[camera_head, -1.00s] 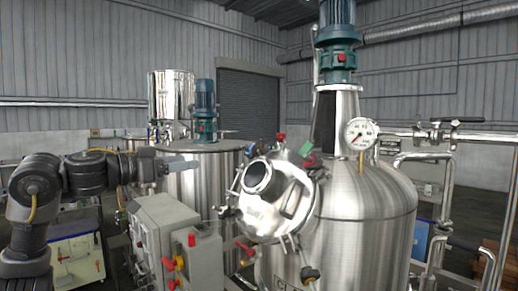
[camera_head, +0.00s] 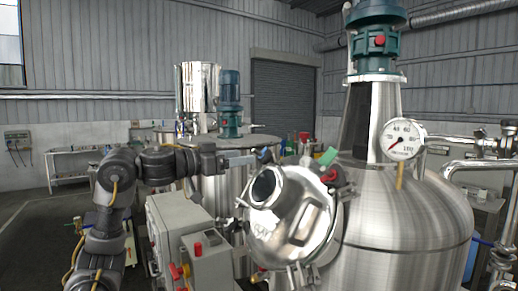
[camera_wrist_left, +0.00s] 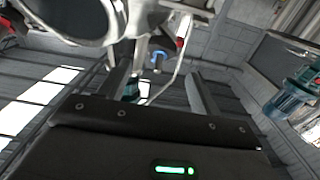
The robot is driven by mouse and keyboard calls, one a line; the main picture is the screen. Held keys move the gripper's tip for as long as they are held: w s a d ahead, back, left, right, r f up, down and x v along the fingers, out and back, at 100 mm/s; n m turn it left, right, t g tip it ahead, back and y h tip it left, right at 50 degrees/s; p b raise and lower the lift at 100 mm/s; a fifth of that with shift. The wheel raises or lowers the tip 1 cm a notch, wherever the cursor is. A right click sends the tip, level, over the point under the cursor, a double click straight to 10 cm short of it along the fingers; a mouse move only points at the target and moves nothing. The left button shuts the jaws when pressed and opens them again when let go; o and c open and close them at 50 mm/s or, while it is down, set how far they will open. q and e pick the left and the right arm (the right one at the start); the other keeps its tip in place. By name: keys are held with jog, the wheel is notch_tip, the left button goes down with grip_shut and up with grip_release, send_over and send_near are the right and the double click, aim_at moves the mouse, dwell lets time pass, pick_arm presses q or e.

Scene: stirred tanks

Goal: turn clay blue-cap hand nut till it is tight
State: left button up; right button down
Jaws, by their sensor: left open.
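The blue-cap hand nut (camera_head: 265,154) is at the upper left rim of the round steel manway lid (camera_head: 285,222), on the big tank. My left gripper (camera_head: 250,158) reaches in from the left, its tips close beside the blue cap. In the left wrist view a small blue cap (camera_wrist_left: 157,60) shows between the two parted fingers (camera_wrist_left: 158,72). The gripper is open, and I cannot tell whether a finger touches the nut. Clay-coloured parts of the nut are too small to make out. My right gripper is not in view.
A grey control box (camera_head: 205,262) with red and yellow fittings stands below my left arm.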

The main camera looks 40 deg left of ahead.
aim_at(258, 155)
pick_arm(q)
jog(key=p+x, duration=0.2)
jog(key=x, duration=0.3)
jog(key=shift+w+r, duration=0.1)
jog(key=shift+w, duration=0.05)
jog(key=shift+w+d, duration=0.2)
jog(key=shift+w, duration=0.1)
jog(key=shift+w+d+p, duration=0.15)
jog(key=shift+w+p, duration=0.2)
jog(key=shift+p, duration=0.1)
jog(key=shift+w, duration=0.15)
jog(key=c, duration=1)
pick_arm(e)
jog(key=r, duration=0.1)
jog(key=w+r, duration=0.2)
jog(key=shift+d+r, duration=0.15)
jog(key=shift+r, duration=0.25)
